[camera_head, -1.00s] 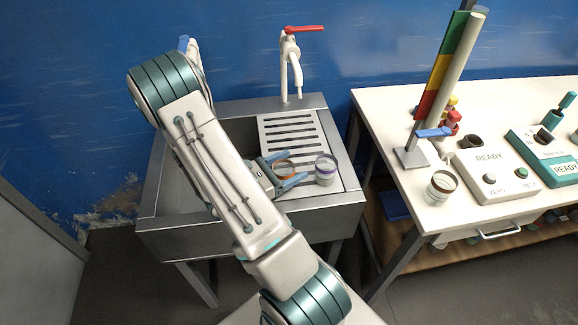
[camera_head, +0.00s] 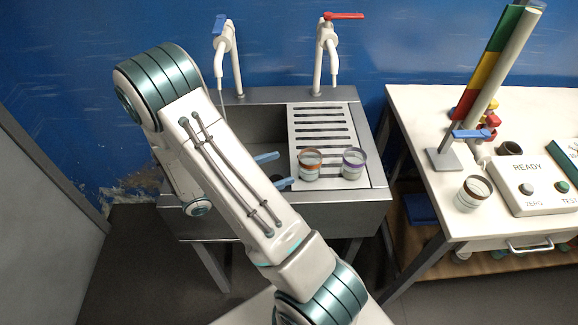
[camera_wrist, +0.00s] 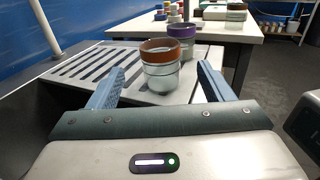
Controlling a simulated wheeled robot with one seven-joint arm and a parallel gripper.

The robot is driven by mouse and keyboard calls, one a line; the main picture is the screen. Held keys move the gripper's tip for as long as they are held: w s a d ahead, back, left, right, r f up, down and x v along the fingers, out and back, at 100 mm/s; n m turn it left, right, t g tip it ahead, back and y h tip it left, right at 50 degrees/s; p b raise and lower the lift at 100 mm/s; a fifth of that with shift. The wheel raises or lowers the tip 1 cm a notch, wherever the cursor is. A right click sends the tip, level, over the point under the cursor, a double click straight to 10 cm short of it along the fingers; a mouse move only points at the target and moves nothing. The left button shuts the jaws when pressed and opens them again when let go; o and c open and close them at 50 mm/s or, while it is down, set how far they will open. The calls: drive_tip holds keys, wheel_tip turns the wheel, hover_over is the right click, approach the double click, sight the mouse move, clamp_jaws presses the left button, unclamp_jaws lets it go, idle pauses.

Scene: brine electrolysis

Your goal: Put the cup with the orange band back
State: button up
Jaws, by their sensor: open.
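The cup with the orange band (camera_head: 310,165) stands upright on the sink's drainboard (camera_head: 322,115), left of a cup with a purple band (camera_head: 354,164). In the wrist view the orange-banded cup (camera_wrist: 160,68) stands ahead of my gripper (camera_wrist: 157,85), centred in the gap between the blue fingers. In the head view my gripper (camera_head: 276,171) has its blue fingers to the left of that cup, apart from it. The gripper is open and empty. My arm hides part of the sink basin.
A cup with a brown band (camera_head: 473,193) stands on the white table (camera_head: 428,112) at right, near the READY box (camera_head: 530,178) and a colour-striped column (camera_head: 485,75). Two taps, one with a red handle (camera_head: 343,16) and one with a blue handle (camera_head: 219,24), rise behind the sink.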

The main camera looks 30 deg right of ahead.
drive_tip(key=s+a+r+m+g+y, duration=0.25)
drive_tip(key=s+r+m+y, duration=0.35)
drive_tip(key=s+m+y, duration=0.3)
drive_tip(key=a+r+m+t+y, duration=0.7)
drive_tip(key=a+r+t+y, duration=0.1)
drive_tip(key=a, duration=0.1)
drive_tip(key=shift+s+a+r+y, duration=0.25)
drive_tip(key=shift+s+y, duration=0.05)
drive_tip(key=shift+y, duration=0.1)
